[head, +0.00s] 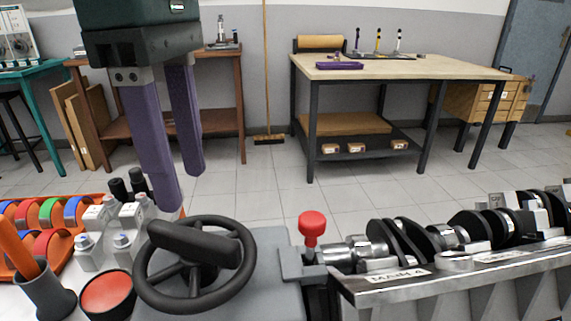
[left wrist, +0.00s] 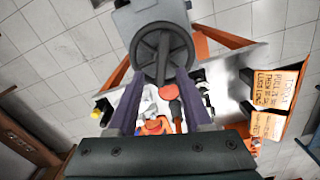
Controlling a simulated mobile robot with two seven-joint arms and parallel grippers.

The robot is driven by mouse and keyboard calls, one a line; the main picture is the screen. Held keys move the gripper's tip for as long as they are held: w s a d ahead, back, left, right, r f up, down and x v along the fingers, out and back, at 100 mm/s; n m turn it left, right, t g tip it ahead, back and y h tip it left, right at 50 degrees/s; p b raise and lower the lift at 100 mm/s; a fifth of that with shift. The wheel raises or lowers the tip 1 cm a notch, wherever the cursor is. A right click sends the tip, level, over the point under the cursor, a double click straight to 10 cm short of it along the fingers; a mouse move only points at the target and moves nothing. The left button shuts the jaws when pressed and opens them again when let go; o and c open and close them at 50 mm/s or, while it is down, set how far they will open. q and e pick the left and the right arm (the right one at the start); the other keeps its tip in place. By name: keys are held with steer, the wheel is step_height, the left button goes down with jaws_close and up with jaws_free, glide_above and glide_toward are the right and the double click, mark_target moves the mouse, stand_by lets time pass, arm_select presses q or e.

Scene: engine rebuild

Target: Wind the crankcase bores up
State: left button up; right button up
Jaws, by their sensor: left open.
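A black spoked handwheel (head: 195,264) with a thick dark grip across its upper left sits on a grey housing (head: 268,285). The crankcase (head: 440,290) lies to the right, with the crankshaft (head: 447,238) along its top. A red knob (head: 311,228) stands between housing and crankcase. My left gripper (head: 180,188) is open and empty, pointing down above and just left of the wheel's top. In the left wrist view the wheel (left wrist: 163,57) lies ahead, between and beyond the left gripper's tips (left wrist: 161,76); contact cannot be told. The right gripper is not in view.
An orange tray (head: 12,262) with coloured rings, small grey-and-white bottles (head: 125,245), a red-topped tin (head: 107,293) and a grey cup (head: 46,296) crowd the left of the wheel. A workbench (head: 400,70) stands behind, across open tiled floor.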

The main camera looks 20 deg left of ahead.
mark_target(191, 232)
arm_select(q)
steer(key=shift+s+a+f+m, duration=0.15)
steer(key=shift+s+f+m, duration=0.05)
steer(key=shift+m, duration=0.9)
steer(key=shift+f+b, duration=0.1)
steer(key=shift+b, duration=0.2)
step_height(191, 232, down, 6)
steer(key=b, duration=0.4)
steer(key=shift+f, duration=0.2)
steer(key=shift+r, duration=0.15)
steer(key=shift+c, duration=0.6)
jaws_close()
